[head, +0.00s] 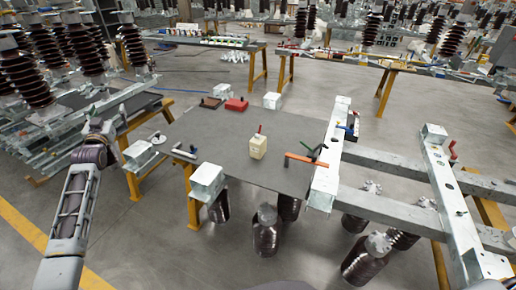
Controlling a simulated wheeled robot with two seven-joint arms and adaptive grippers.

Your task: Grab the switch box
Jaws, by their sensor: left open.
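A small cream box with a red lever on top, which looks like the switch box (258,147), stands upright near the middle of the dark grey tabletop (215,140). My left gripper (118,122) is open and empty. It is at the left of the view, well to the left of the box and apart from it, near the table's left side. My right gripper does not show.
White metal blocks (207,181) sit at the table's edges. A red case (236,104) lies at the far edge, and an orange-handled tool (305,160) lies right of the box. A steel frame (380,205) borders the right. Ribbed insulators (24,75) stand left.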

